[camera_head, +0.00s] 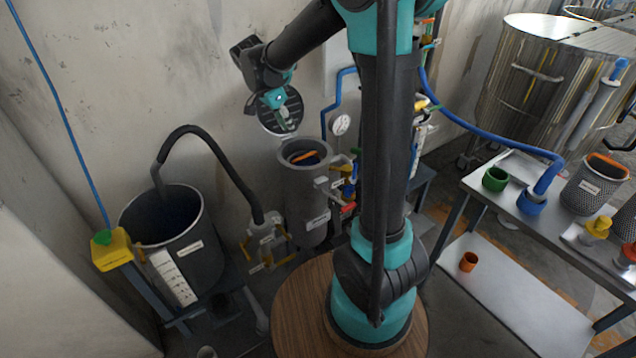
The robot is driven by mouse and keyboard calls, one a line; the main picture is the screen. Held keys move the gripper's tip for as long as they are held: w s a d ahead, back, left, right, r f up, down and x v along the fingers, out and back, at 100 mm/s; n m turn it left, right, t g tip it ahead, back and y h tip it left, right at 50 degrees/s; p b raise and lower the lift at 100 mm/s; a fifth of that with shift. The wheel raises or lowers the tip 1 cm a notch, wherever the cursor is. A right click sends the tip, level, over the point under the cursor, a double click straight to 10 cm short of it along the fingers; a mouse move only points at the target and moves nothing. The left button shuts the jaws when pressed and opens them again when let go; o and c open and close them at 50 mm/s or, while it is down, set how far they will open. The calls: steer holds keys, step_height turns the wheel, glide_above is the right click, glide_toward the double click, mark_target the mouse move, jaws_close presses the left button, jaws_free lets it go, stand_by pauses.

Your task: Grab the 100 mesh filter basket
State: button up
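A grey mesh filter basket (592,192) with an orange rim and a small white label stands on the table at the right. A second dark mesh basket (629,219) is cut off by the right edge. The labels are too small to read, so I cannot tell which is 100 mesh. My gripper (282,112) is at upper centre left, far from both baskets. It is in front of or against a round ribbed disc (291,101) above the grey filter housing (305,195). Whether its fingers are closed on the disc is unclear. The housing is open at the top, with something orange inside.
The steel table (535,222) also holds a green cup (495,179), a blue fitting (531,203) with a hose, and yellow and red parts. An orange cup (468,262) is on its lower shelf. A black bucket (178,240) stands left; a steel tank (535,85) stands behind.

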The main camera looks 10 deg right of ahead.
steer(key=m, duration=0.1)
glide_toward(305, 156)
steer(key=s+x, duration=0.1)
steer(key=x, duration=0.4)
steer(key=shift+w+x, duration=0.2)
steer(key=shift+x, duration=0.7)
steer(key=shift+w+x, duration=0.15)
steer(key=shift+x, duration=0.8)
steer(key=shift+w+x, duration=0.2)
steer(key=shift+x, duration=0.7)
steer(key=shift+a+r, duration=0.1)
steer(key=shift+a, duration=0.05)
steer(key=shift+c, duration=0.6)
jaws_close()
